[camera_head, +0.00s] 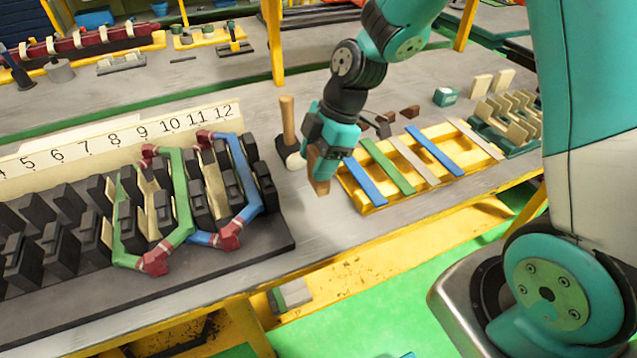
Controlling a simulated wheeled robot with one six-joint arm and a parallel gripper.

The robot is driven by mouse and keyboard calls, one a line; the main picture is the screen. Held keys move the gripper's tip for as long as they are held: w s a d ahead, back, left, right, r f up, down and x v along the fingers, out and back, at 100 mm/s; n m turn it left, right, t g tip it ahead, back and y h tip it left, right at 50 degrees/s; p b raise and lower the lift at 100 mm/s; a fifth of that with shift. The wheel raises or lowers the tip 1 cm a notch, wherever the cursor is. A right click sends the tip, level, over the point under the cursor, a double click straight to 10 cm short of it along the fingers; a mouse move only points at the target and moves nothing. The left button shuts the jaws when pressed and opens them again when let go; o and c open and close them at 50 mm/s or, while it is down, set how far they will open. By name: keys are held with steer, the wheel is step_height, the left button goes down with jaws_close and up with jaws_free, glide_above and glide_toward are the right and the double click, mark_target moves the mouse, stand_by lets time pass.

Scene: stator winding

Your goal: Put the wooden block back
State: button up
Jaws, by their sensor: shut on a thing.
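My gripper (319,164) points down over the grey workbench and is shut on a brown wooden block (320,187). Its jaws hide the block's upper part. The block is just left of the yellow tray (374,203) and right of the black slotted stator (283,238). I cannot tell whether the block's lower end touches the bench. Other small dark brown wooden pieces (384,129) lie behind the tray, right of my gripper.
A mallet (288,117) stands close behind my gripper on the left. Green and blue coils (240,185) sit in the stator. Coloured strips (387,165) lie across the tray. A green rack (511,141) with pale blocks stands at right. Bare bench lies between stator and tray.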

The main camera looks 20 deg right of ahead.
mark_target(318, 186)
steer(key=shift+d+f, duration=0.1)
steer(key=shift+f, duration=3.45)
steer(key=shift+f, duration=0.25)
steer(key=o, duration=1.2)
steer(key=shift+r, duration=0.1)
steer(key=shift+r, duration=0.15)
steer(key=b+v, duration=0.1)
steer(key=v, duration=1)
steer(key=s+a+r+m, duration=0.2)
steer(key=s+r+m, duration=0.1)
steer(key=s, duration=0.3)
steer(key=s+a+r+m, duration=0.3)
steer(key=s+r+m, duration=0.1)
steer(key=s, duration=0.2)
steer(key=s+a+r+m, duration=0.3)
steer(key=s+m, duration=0.1)
steer(key=s, duration=0.2)
steer(key=shift+s+a+r, duration=0.2)
steer(key=shift+s+r, duration=0.1)
steer(key=shift+r, duration=0.05)
